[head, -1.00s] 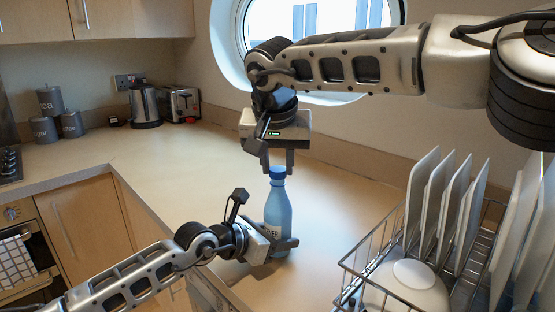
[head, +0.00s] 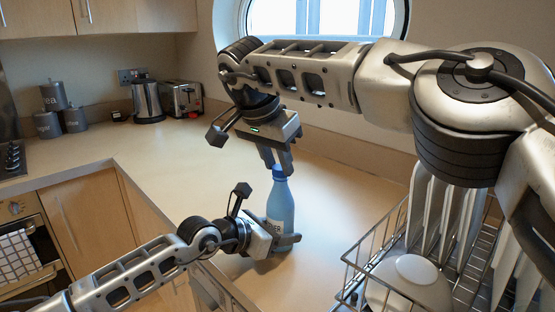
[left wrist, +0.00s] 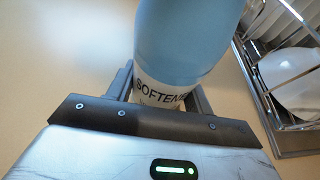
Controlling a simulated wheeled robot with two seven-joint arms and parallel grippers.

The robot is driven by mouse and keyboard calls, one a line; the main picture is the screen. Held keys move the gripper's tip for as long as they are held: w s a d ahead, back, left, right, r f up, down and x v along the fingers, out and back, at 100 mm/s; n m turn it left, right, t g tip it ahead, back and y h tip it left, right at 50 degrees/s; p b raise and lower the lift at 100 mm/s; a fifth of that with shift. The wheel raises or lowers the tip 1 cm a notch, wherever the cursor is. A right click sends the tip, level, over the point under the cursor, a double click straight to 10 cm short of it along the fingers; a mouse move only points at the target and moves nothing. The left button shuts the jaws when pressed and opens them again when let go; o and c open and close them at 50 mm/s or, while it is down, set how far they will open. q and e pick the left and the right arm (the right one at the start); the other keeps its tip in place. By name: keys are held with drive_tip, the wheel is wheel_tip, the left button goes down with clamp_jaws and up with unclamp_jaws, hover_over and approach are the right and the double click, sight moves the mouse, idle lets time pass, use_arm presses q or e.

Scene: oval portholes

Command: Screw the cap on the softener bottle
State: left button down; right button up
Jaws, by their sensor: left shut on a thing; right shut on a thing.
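The blue softener bottle (head: 281,204) stands upright on the counter, its white label facing the front. My left gripper (head: 288,240) is shut around its lower body. In the left wrist view the bottle (left wrist: 190,40) sits between the fingers, with "SOFTENE" readable on the label. My right gripper (head: 279,163) is above the bottle, pointing down, its fingers shut on the blue cap (head: 279,172) at the neck. The fingers hide part of the cap, so I cannot tell how far it is seated.
A wire dish rack (head: 352,264) with upright white plates and an upturned bowl (head: 415,272) stands close on the right. The kettle (head: 147,101), toaster (head: 182,98) and canisters (head: 53,97) are far back. The counter behind the bottle is clear.

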sight(277, 169)
drive_tip(key=shift+d, duration=0.1)
drive_tip(key=o, duration=0.9)
drive_tip(key=shift+o, duration=0.2)
drive_tip(key=shift+r, duration=0.15)
drive_tip(key=shift+r, duration=2.15)
drive_tip(key=shift+o, duration=0.2)
drive_tip(key=o, duration=0.5)
drive_tip(key=shift+r, duration=0.1)
